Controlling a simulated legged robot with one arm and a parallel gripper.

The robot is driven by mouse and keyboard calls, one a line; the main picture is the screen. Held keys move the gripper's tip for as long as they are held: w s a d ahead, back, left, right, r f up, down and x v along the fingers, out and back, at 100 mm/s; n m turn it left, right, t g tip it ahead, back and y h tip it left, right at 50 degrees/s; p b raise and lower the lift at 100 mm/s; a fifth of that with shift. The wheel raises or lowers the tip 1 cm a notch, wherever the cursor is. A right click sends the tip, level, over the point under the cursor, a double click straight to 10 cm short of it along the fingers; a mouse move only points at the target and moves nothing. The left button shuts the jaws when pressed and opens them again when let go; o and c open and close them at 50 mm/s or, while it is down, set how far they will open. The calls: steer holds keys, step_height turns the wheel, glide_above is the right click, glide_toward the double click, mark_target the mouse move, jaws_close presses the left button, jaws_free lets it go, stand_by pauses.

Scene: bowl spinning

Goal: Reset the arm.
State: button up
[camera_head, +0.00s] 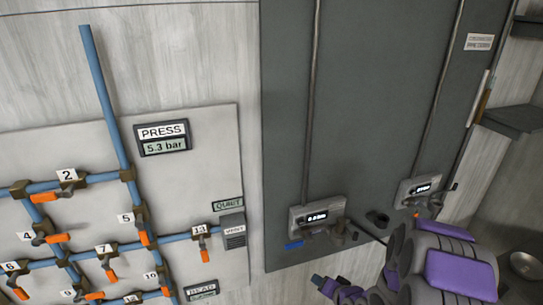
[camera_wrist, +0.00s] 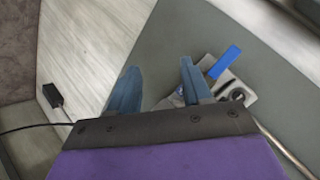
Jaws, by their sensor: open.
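My arm (camera_head: 455,265), grey with purple covers, reaches in at the lower right of the head view. In the wrist view my gripper (camera_wrist: 158,88) shows two blue-grey fingers spread apart with nothing between them. Beyond the right finger is a grey metal fitting with a blue lever (camera_wrist: 224,62); the finger hides part of it. I cannot tell whether the finger touches it. In the head view, a grey box with a small display (camera_head: 317,216) sits on the dark panel, with a blue piece (camera_head: 293,245) below it.
A second display box (camera_head: 419,190) is on the dark panel (camera_head: 375,100). At left, a pale board carries blue pipes (camera_head: 101,85), several orange-handled valves and a PRESS display (camera_head: 163,145) reading 5.3 bar. Dark shelves (camera_head: 515,119) stand at right. A small black box (camera_wrist: 52,96) shows in the wrist view.

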steer(key=s+d+r+n+g+h+b, duration=0.2)
steer(key=s+r+g+h, duration=0.15)
steer(key=s, duration=0.25)
steer(key=s+d+r+n+g+h+b, duration=0.1)
steer(key=s+d+r+g+h+b, duration=0.15)
steer(key=s+r, duration=0.3)
steer(key=s+a+r+n+g+b, duration=0.1)
steer(key=s+a+r+g, duration=0.1)
steer(key=s, duration=0.6)
steer(key=s+a+r+g+y+b, duration=0.1)
steer(key=s+a+r, duration=0.1)
steer(key=s, duration=0.7)
steer(key=s+a+r+n+g+y, duration=0.1)
steer(key=s+a+r+g, duration=0.1)
steer(key=s, duration=0.6)
steer(key=shift+s+a+r+n+g+b, duration=0.15)
steer(key=shift+a+r+n+g+b, duration=0.2)
steer(key=shift+a+r, duration=0.2)
steer(key=shift+c, duration=0.6)
steer(key=shift+d, duration=0.1)
